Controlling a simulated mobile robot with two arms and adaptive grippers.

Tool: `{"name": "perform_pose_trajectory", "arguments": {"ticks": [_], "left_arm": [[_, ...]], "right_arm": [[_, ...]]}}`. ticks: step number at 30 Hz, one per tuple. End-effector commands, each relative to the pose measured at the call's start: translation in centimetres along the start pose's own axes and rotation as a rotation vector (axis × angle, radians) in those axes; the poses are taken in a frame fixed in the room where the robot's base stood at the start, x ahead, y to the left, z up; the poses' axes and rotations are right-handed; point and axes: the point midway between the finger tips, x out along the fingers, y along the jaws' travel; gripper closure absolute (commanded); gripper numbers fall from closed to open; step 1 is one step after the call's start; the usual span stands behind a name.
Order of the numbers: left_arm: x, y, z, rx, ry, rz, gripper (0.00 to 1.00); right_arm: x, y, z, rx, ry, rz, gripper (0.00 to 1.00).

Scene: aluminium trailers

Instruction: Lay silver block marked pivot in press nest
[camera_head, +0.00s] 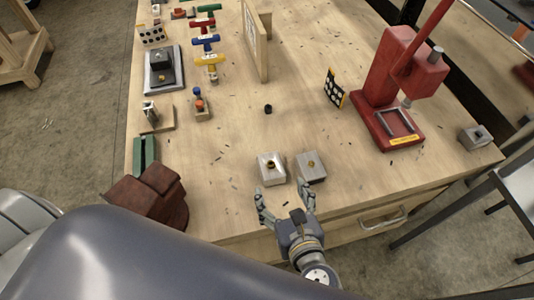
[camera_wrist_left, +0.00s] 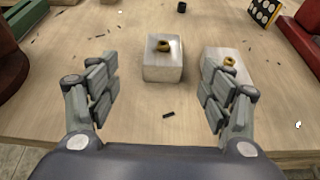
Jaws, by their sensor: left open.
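Two silver blocks, each with a brass-coloured ring on top, stand side by side near the table's front edge: a left block (camera_head: 271,168) and a right block (camera_head: 311,167). In the left wrist view the left block (camera_wrist_left: 163,60) is centred beyond the fingers, and the right block (camera_wrist_left: 228,66) is partly hidden by the right finger. No pivot marking is readable. My left gripper (camera_head: 283,191) is open and empty, just in front of the blocks. The red press (camera_head: 385,90) stands at the right, with a framed nest (camera_head: 397,122) on its base. My right gripper is out of view.
Another silver block (camera_head: 475,137) sits at the table's right corner. A dotted board (camera_head: 334,88) stands beside the press, and a small black cylinder (camera_head: 268,109) behind the blocks. A brown block-like object (camera_head: 150,195) is at front left. Small dark bits are scattered over the tabletop.

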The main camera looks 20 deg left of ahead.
Motion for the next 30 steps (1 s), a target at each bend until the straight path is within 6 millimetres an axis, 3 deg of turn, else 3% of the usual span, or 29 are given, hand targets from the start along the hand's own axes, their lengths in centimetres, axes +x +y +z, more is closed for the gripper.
{"name": "perform_pose_trajectory", "arguments": {"ticks": [6,13,22,30], "left_arm": [[3.5,0.0,0.2,0.001,-0.004,0.001,0.27],[5.5,-0.1,0.2,0.0,-0.002,0.001,0.27],[9.6,-0.5,0.3,0.001,-0.002,0.0,0.27],[10.4,-0.5,0.1,-0.001,0.001,0.0,0.27]], "right_arm": [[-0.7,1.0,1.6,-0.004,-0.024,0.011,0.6],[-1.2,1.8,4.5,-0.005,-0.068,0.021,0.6],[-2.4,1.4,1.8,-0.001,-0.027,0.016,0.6],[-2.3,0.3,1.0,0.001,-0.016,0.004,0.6]]}}
